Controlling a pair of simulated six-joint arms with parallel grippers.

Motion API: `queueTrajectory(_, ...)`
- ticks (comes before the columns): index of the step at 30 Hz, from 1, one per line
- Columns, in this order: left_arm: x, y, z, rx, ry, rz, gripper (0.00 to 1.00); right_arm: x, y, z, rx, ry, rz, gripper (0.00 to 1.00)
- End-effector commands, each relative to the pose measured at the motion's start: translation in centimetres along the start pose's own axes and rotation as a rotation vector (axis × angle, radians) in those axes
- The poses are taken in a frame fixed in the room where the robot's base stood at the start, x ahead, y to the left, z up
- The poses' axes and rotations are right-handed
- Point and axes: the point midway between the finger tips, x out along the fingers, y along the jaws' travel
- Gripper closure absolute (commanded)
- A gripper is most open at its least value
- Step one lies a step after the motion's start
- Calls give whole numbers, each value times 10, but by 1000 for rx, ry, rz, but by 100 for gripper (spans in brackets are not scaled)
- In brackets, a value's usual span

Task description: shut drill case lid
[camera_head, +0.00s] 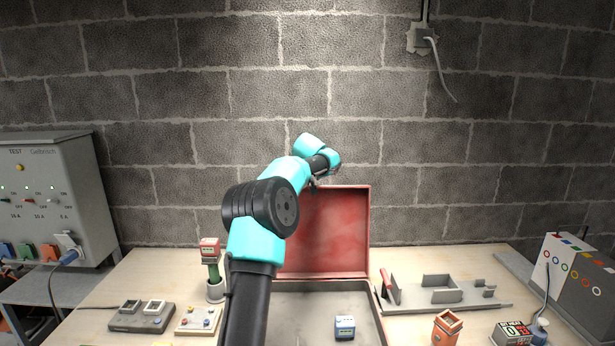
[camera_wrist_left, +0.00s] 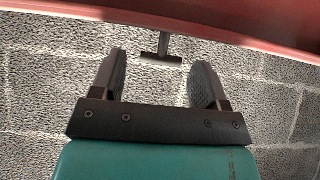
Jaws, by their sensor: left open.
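The drill case stands at the table's middle with its red lid (camera_head: 335,235) open and roughly upright. Its grey tray-like base (camera_head: 305,315) is partly hidden by my left arm. My left gripper (camera_head: 316,181) is at the lid's top edge, partly hidden by its own wrist. In the left wrist view, the red lid (camera_wrist_left: 230,22) crosses the top. A small dark T-shaped tab (camera_wrist_left: 162,54) sticks out from it, between and slightly beyond the open fingers (camera_wrist_left: 161,72). I cannot tell whether they touch it. My right gripper is not in view.
A blue-and-white block (camera_head: 345,327) lies in the case base. To the right are a grey tray (camera_head: 440,291) and an orange-brown holder (camera_head: 447,328). To the left are a green-and-red item in a cup (camera_head: 214,289) and small switch boxes (camera_head: 142,316). A brick wall stands behind.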

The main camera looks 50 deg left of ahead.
Motion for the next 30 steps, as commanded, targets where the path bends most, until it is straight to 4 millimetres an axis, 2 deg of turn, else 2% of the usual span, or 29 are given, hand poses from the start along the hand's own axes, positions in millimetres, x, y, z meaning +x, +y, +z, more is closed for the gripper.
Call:
queueTrajectory(2, 0, 0, 0, 0, 0, 0, 34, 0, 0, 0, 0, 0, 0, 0)
queueTrajectory(22, 0, 0, 0, 0, 0, 0, 98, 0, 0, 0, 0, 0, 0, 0)
queueTrajectory(30, -3, 6, 2, 4, -1, 4, 100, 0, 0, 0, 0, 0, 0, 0)
